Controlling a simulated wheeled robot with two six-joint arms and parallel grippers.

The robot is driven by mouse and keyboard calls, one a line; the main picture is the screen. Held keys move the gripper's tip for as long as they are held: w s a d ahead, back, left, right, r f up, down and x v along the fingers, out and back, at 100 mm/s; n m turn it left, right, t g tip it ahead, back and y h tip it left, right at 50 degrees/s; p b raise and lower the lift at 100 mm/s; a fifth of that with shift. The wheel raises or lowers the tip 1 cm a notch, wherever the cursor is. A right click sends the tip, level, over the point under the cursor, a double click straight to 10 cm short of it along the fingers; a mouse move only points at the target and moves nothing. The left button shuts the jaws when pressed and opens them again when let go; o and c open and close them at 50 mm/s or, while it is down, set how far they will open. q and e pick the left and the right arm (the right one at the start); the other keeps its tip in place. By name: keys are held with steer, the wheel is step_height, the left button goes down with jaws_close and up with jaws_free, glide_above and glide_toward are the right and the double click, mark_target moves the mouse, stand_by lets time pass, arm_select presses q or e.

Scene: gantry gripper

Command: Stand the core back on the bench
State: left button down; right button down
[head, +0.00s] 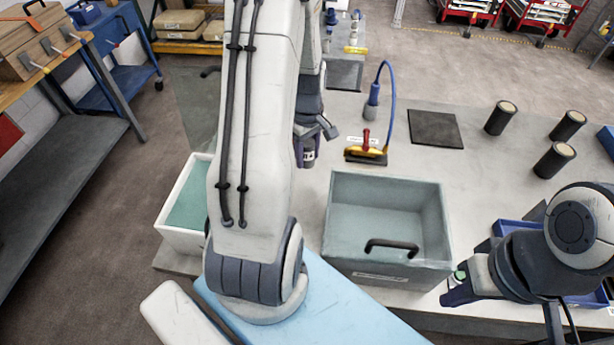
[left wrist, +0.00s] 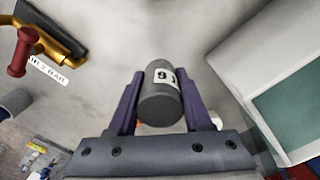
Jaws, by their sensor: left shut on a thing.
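The core is a dark grey cylinder with a white label; in the left wrist view the core (left wrist: 159,104) sits between the fingers of my left gripper (left wrist: 160,88). In the head view my left gripper (head: 306,138) is partly hidden behind my own arm, and the core (head: 308,155) shows just below it. The gripper is shut on the core. The bench (head: 480,165) is a pale grey top; whether the core touches it cannot be told. My right gripper (head: 458,290) is at the lower right, by the bench's front edge, its fingers too small to read.
An open grey bin (head: 345,262) with a black handle stands right of my left arm. A white bin (head: 178,235) is to the left. A yellow tool (head: 366,154) with a blue hose lies near the core. A dark mat (head: 435,129) and several dark cylinders (head: 567,126) are further right.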

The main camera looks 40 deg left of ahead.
mark_target(307, 181)
arm_select(q)
step_height(307, 181, down, 6)
steer(key=shift+f+p, duration=0.25)
steer(key=shift+p, duration=0.25)
steer(key=shift+f, duration=0.25)
steer(key=shift+f, duration=0.15)
steer(key=shift+c, duration=1.6)
jaws_free()
